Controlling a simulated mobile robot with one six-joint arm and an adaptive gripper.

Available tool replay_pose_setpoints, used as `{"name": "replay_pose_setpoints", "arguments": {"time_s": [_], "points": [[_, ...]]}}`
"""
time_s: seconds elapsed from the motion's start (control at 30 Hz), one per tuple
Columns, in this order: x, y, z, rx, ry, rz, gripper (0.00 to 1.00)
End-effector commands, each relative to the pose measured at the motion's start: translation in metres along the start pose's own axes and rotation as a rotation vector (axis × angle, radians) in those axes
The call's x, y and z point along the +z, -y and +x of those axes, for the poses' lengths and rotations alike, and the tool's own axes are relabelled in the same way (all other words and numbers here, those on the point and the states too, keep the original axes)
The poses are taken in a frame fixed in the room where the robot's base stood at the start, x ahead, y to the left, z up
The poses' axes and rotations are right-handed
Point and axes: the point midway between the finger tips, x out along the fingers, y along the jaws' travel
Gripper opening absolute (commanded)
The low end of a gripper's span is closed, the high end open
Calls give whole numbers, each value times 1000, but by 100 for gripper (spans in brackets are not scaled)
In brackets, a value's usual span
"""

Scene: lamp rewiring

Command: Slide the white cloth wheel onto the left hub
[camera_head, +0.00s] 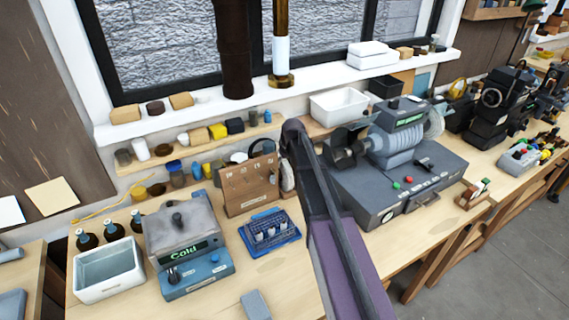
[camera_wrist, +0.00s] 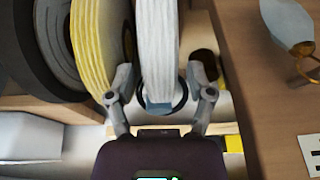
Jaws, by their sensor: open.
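The white cloth wheel (camera_wrist: 157,45) stands on edge in the wrist view, between the two fingers of my gripper (camera_wrist: 160,82). The fingers are spread, one on each side of its lower rim; I cannot tell whether either touches it. In the head view a pale wheel edge (camera_head: 287,178) shows beside the wooden board, partly behind my arm. The grey polishing machine (camera_head: 393,150) stands to the right. Its left end carries a dark rounded guard (camera_head: 341,152); the left hub itself is not clear there. My gripper is hidden by my arm in the head view.
A yellow wheel (camera_wrist: 90,50) and a dark grey wheel (camera_wrist: 45,45) stand close left of the white one. The wooden tool board (camera_head: 250,186), blue rack (camera_head: 268,232) and "Cold" unit (camera_head: 187,245) crowd the bench left of my arm. Bare bench (camera_head: 290,270) shows in front.

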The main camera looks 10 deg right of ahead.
Motion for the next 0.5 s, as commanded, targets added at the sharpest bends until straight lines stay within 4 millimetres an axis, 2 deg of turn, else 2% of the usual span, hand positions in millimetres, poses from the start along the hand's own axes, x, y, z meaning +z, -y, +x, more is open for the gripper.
{"name": "replay_pose_setpoints", "arguments": {"time_s": [0.1,0.13,0.33,0.5], "points": [[0,0,0,0,0,0,69],[0,0,0,0,0,0,63],[0,1,0,0,0,-1,4],[0,1,0,0,0,-1,4]]}}
